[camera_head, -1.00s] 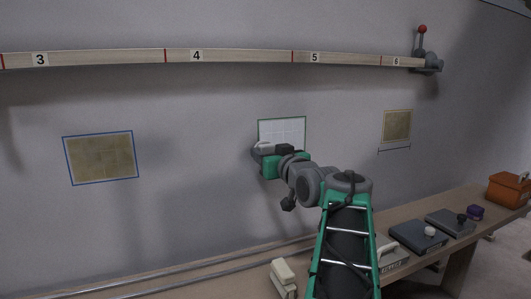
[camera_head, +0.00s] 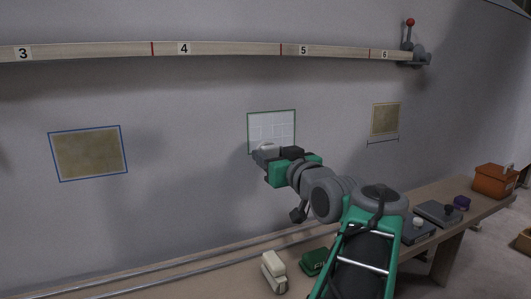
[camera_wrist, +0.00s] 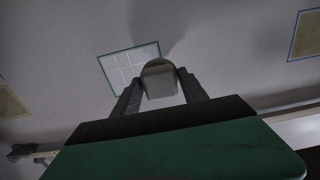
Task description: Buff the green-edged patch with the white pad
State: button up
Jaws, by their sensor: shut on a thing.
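The green-edged patch (camera_head: 272,122) is a pale, nearly white rectangle with faint grid lines on the grey hull wall. It also shows in the wrist view (camera_wrist: 117,66). My gripper (camera_head: 266,153) is in front of the patch's lower edge. In the wrist view its two dark fingers are shut on the pad (camera_wrist: 159,80), a pale grey-white block with a rounded end. The pad overlaps one edge of the patch there. I cannot tell whether its face touches the wall. The pad hides a small part of the patch.
A blue-edged tan patch (camera_head: 89,154) is left; another tan patch (camera_head: 385,119) is right. A numbered wooden rail (camera_head: 230,49) runs above. The bench (camera_head: 210,286) below holds a cream block (camera_head: 273,272), a green block (camera_head: 314,262), grey blocks and an orange box (camera_head: 494,181).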

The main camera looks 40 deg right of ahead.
jog(key=shift+s, duration=0.1)
jog(key=shift+v, duration=2)
